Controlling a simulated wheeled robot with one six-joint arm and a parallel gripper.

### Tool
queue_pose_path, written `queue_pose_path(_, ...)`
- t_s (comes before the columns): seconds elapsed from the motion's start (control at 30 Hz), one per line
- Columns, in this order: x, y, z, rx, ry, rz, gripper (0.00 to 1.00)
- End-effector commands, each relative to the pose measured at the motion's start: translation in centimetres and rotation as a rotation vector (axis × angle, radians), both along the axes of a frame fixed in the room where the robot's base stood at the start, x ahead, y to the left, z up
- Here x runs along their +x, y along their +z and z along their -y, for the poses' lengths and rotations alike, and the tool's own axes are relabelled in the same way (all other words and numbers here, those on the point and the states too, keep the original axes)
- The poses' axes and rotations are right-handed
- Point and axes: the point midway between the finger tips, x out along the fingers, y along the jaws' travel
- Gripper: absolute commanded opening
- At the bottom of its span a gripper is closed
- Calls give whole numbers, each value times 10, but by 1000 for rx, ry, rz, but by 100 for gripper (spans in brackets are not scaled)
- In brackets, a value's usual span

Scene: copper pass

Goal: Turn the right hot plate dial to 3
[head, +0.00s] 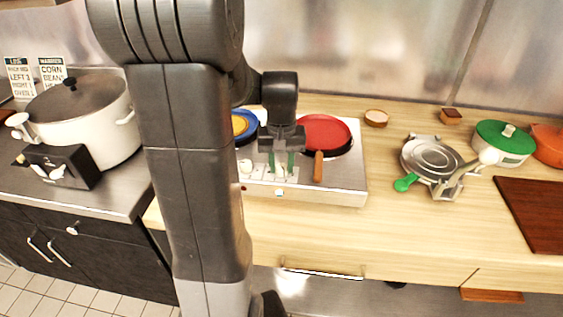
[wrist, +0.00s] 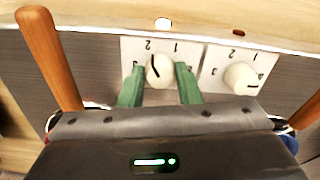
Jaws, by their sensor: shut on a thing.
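The hot plate (head: 345,185) is a silver two-burner unit on the wooden counter. Its right dial (wrist: 159,72) is a cream knob between my gripper's green fingers, on a pale plate with printed numbers. A short dark mark shows on the knob's left part, slanting toward the 2 and 3 side; its exact setting is hard to read. My gripper (wrist: 160,88) is shut on this knob, and in the head view it (head: 282,166) reaches down at the hot plate's front. The left dial (wrist: 241,77) is beside it, untouched, its mark pointing right in the wrist view.
A red pan (head: 324,134) is on the right burner; its wooden handle (wrist: 50,58) stands close beside my gripper. A blue pan (head: 243,123) is partly hidden by my arm. A pot (head: 90,120) stands left, a waffle iron (head: 432,160) right.

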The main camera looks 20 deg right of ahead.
Motion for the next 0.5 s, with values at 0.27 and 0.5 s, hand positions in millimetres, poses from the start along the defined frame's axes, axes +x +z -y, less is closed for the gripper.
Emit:
queue_pose_path(0.27, 0, 1, 0, -2, 261, 2, 8)
queue_pose_path(0.5, 1, 1, 0, -2, 489, 3, 8)
